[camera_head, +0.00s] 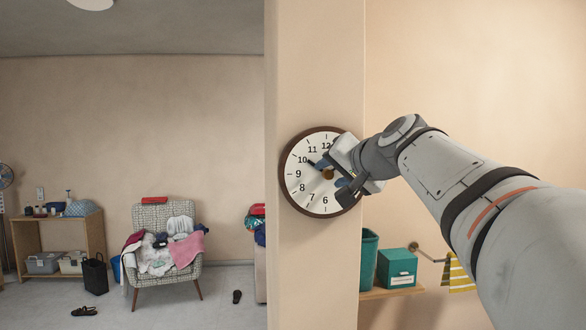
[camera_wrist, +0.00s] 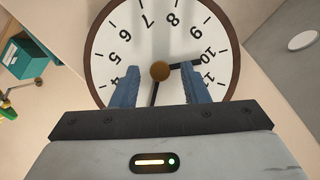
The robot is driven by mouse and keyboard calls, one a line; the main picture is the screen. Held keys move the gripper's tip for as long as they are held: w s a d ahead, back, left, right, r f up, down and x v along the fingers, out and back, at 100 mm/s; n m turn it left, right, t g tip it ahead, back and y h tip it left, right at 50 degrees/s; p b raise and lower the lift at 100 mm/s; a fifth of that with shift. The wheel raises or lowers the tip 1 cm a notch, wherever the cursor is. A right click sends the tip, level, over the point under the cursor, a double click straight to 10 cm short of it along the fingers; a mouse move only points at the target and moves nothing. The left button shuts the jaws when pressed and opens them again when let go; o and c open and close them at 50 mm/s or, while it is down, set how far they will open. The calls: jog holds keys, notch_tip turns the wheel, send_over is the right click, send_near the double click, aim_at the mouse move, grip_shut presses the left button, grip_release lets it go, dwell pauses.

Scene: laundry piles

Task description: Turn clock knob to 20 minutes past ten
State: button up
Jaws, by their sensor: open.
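A round white clock (camera_head: 297,187) with a brown rim hangs on the pillar; its dial (camera_wrist: 150,43) also fills the top of the wrist view. A brass-coloured knob (camera_wrist: 160,70) sits at the dial's centre. One black hand (camera_wrist: 190,65) points near the 10. Another dark hand (camera_wrist: 153,97) points to the lower part of the wrist view, roughly toward the 2, its end hidden by my gripper. My gripper (camera_head: 332,173) is open in front of the dial, its blue fingers on either side of the knob, with gaps visible between them and it.
Below the clock, a shelf (camera_head: 393,292) holds a teal bin (camera_head: 369,262) and a teal box (camera_head: 397,267), beside a rail with a yellow striped towel (camera_head: 459,276). An armchair with piled laundry (camera_head: 160,257) stands at the left, far from my arm.

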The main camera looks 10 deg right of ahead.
jog(key=shift+c, duration=0.5)
grip_shut()
jog(key=shift+f+b, duration=0.2)
jog(key=shift+b, duration=0.4)
jog(key=shift+f+m+y+b, duration=0.15)
jog(key=shift+m+y+b, duration=0.25)
jog(key=shift+m+b, duration=0.35)
jog(key=m+b, duration=0.1)
jog(key=b, duration=0.2)
jog(key=shift+d+f+m+t+y, duration=0.15)
jog(key=shift+m+t+y, duration=0.2)
jog(key=shift+t+y, duration=0.05)
jog(key=m+t+y+b, duration=0.1)
jog(key=m+b, duration=0.2)
jog(key=b, duration=0.1)
jog(key=shift+f+m, duration=0.1)
jog(key=shift+m, duration=0.2)
jog(key=shift+m+t+y+b, duration=0.3)
jog(key=shift+m+t+b, duration=0.3)
jog(key=shift+m+b, duration=0.75)
